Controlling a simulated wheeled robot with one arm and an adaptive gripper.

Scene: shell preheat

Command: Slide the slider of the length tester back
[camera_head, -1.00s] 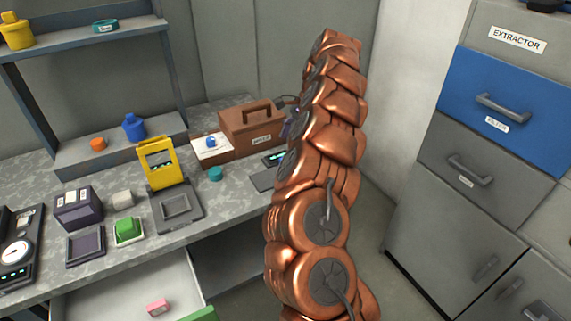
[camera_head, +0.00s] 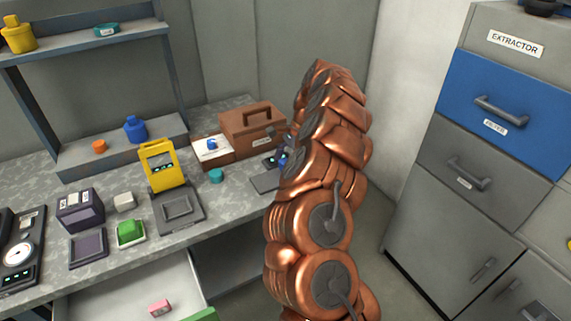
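A low dark device with a flat grey plate (camera_head: 264,183) stands at the right end of the counter, partly hidden behind my copper arm. It may be the length tester, but I cannot read a label on it. I cannot make out its slider. My gripper (camera_head: 284,160) is down at this device, beside the arm's left edge. Mostly a small dark and blue part of it shows. Its fingers are too small and hidden to tell whether they are open, or whether they touch the device.
A brown case (camera_head: 252,125) and a white box with a blue knob (camera_head: 211,148) stand behind the device. A teal cap (camera_head: 216,176) and a yellow-framed device (camera_head: 165,165) are to its left. An open drawer (camera_head: 130,295) juts out below the counter. Cabinets (camera_head: 455,215) stand at right.

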